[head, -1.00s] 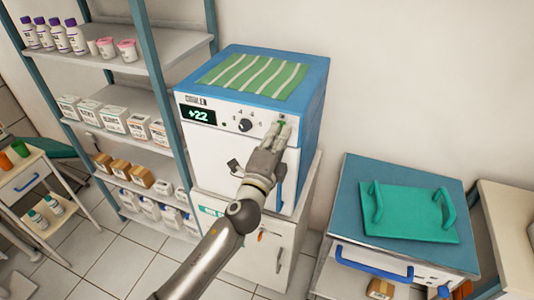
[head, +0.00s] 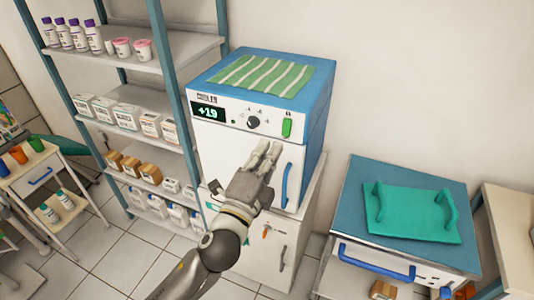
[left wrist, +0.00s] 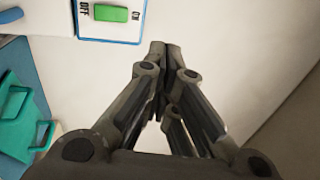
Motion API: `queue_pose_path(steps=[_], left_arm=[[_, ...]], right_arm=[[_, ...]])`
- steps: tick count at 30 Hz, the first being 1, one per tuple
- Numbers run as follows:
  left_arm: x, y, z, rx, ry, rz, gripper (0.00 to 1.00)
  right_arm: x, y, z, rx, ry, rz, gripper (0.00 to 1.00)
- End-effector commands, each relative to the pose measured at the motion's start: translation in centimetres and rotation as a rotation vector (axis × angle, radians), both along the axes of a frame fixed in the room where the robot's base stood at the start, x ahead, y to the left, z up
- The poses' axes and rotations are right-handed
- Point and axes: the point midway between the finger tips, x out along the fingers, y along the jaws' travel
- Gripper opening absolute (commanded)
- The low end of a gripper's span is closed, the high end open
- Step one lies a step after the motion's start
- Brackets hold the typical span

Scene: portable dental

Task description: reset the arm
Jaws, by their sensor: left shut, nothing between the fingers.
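My left arm comes up from the bottom of the head view. Its gripper (head: 268,152) is shut and empty, in front of the white door of a blue-topped cabinet (head: 318,92), below the control panel. In the left wrist view the fingers (left wrist: 160,58) are together with nothing between them. A green switch (head: 287,128) sits on the panel at the right; it also shows in the left wrist view (left wrist: 111,13) between the words OFF and ON. The display (head: 208,112) reads +19. My right gripper is not in view.
A shelf rack (head: 165,70) with bottles, cups and boxes stands at the left. A blue-topped cart (head: 360,175) with a green tray (head: 415,212) stands at the right. A small trolley (head: 38,180) is at the far left. Tiled floor (head: 130,262) shows at lower left.

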Motion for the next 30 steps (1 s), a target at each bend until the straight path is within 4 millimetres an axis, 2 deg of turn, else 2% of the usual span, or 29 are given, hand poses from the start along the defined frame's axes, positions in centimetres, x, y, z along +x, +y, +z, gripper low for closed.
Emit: queue_pose_path(steps=[1,5,17,20,23,25,29,30], left_arm=[[-0.3,0.1,0.0,0.000,0.001,0.000,0.00],[-0.6,0.2,0.1,0.000,0.001,0.000,0.00],[-0.6,0.2,0.1,0.000,0.001,0.000,0.00],[-0.3,0.3,-0.5,-0.002,0.015,0.002,0.00],[0.6,0.7,-3.5,-0.016,0.080,0.010,0.00],[1.4,1.3,-7.3,-0.039,0.161,0.020,0.00],[2.5,3.2,-16.8,-0.108,0.365,0.058,0.00],[2.5,3.8,-19.8,-0.133,0.429,0.073,0.00]], right_arm=[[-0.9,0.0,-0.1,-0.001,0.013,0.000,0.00],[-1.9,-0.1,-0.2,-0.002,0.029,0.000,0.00],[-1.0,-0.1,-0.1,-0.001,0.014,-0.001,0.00],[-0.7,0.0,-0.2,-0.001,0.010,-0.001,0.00],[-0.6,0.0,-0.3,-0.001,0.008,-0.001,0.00],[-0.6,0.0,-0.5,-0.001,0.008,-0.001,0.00],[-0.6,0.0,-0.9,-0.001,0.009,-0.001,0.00],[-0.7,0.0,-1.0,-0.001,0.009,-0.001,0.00]])
